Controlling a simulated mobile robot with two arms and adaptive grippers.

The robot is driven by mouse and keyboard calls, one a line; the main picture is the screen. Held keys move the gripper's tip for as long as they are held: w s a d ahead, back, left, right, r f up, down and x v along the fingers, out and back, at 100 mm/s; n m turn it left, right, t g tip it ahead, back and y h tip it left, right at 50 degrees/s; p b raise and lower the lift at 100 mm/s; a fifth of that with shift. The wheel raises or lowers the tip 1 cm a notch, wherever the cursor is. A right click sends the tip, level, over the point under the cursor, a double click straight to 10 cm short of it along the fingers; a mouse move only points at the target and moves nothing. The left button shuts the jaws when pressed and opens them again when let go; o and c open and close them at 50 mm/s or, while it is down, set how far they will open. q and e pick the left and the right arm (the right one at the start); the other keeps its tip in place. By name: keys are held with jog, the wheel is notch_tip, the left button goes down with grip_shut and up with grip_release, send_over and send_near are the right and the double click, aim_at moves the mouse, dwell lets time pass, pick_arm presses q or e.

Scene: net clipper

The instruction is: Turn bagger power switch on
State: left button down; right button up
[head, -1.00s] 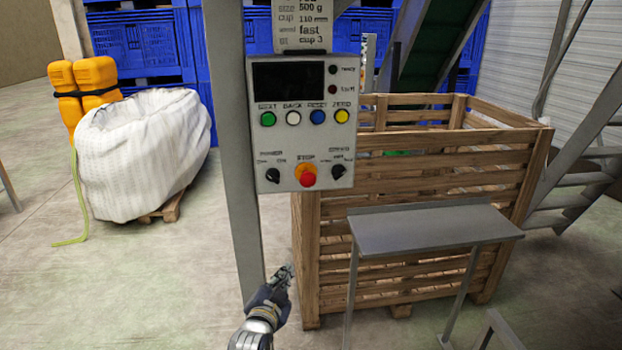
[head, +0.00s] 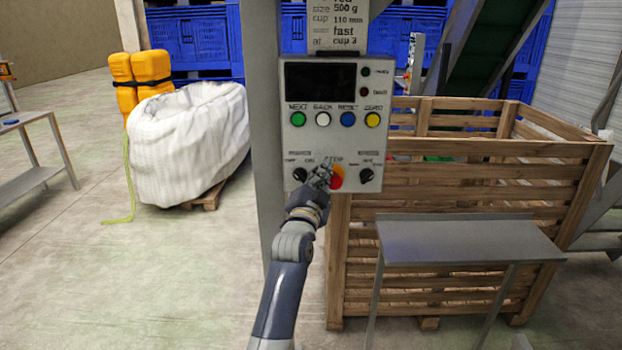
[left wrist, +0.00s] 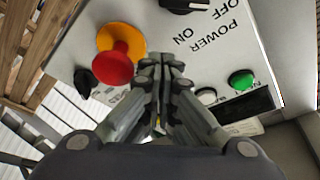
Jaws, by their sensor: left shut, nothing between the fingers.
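The grey control panel (head: 329,80) is on a post. Its black power knob (head: 299,174) is at lower left, under OFF and ON labels; which label it points at is too small to tell. In the left wrist view the power knob (left wrist: 187,5) is cut off by the top edge. My left gripper (head: 322,174) is shut and empty in front of the panel, between the power knob and the red stop button (head: 337,178). In the left wrist view the fingertips (left wrist: 158,62) are beside the stop button (left wrist: 113,66); contact cannot be told. My right gripper is out of view.
A second black knob (head: 367,174) is right of the stop button. Green (head: 298,119), white, blue and yellow buttons are above. A wooden crate (head: 460,180) and a grey metal shelf (head: 465,238) stand at right. A white bulk bag (head: 190,140) is at left, with open floor before it.

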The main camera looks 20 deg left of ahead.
aim_at(300, 176)
pick_arm(q)
jog(key=shift+w+r, duration=0.25)
jog(key=shift+w, duration=0.4)
jog(key=a+f, duration=0.1)
jog(key=s+a+f, duration=0.1)
jog(key=f, duration=0.1)
jog(key=shift+a, duration=0.4)
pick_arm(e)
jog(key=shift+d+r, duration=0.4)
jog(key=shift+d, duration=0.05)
pick_arm(q)
jog(key=shift+p, duration=0.35)
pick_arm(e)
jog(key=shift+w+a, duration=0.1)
pick_arm(q)
jog(key=shift+f+m, duration=0.1)
jog(key=shift+m, duration=0.3)
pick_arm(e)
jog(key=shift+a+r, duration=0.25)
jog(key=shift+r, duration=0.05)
pick_arm(q)
jog(key=shift+p, duration=0.35)
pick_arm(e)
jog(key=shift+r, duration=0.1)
